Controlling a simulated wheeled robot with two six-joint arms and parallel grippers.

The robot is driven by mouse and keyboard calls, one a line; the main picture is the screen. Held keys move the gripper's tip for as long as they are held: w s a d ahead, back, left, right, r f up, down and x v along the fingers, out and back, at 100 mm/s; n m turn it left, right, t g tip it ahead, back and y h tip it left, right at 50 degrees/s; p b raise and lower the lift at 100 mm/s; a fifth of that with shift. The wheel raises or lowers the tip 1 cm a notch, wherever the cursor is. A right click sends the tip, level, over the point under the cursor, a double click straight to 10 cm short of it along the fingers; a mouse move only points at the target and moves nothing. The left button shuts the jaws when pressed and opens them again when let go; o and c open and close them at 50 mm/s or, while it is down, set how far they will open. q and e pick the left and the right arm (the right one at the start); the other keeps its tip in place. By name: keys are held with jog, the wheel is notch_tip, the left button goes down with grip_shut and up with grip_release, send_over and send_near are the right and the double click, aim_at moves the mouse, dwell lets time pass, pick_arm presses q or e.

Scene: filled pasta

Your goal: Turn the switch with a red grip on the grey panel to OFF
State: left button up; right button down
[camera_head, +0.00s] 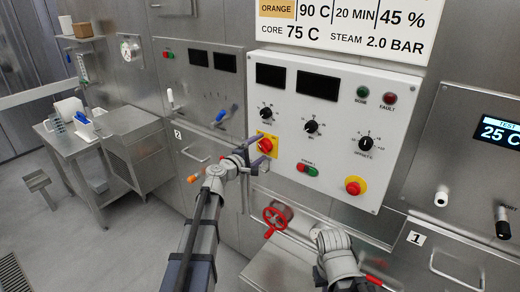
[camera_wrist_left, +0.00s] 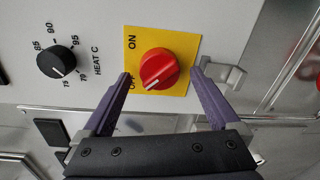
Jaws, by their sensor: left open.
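The switch with a red grip (camera_head: 265,145) sits on a yellow plate at the lower left of the pale grey panel (camera_head: 335,170). In the left wrist view the red grip (camera_wrist_left: 159,68) shows whole, with ON and OFF printed along the plate's left side. Its white mark points to the lower left, toward the OFF lettering, which a finger partly covers. My left gripper (camera_head: 259,152) is open at the switch; in the wrist view its purple fingers (camera_wrist_left: 162,80) stand on both sides of the grip, with gaps visible. My right arm shows at the lower right; its fingers cannot be made out.
Black knobs (camera_head: 312,127) and a second red knob on yellow (camera_head: 355,186) share the panel. A red valve wheel (camera_head: 277,220) is below. A steel panel with a blue-handled lever (camera_head: 221,116) is left. A steel side table (camera_head: 90,140) stands far left.

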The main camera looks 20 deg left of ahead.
pick_arm(q)
jog(key=v, duration=0.7)
jog(key=shift+s, duration=0.15)
jog(key=s+d+f+m+g, duration=0.9)
jog(key=s+d+f+m, duration=0.2)
jog(key=d+f, duration=0.25)
jog(key=s+a+f+m+g+y, duration=0.2)
jog(key=s+f+m+g+y, duration=0.15)
jog(key=s, duration=0.25)
jog(key=s+a+f+m+g+y, duration=0.2)
jog(key=s+f+g, duration=0.15)
jog(key=s, duration=0.25)
jog(key=s+d+r+m+y+p, duration=0.1)
jog(key=s+d+r+m+p, duration=0.2)
jog(key=s+d, duration=0.3)
jog(key=d, duration=0.4)
jog(key=shift+d+m+g+y, duration=0.25)
jog(key=shift+m+g+y, duration=0.05)
jog(key=shift+m+y, duration=0.05)
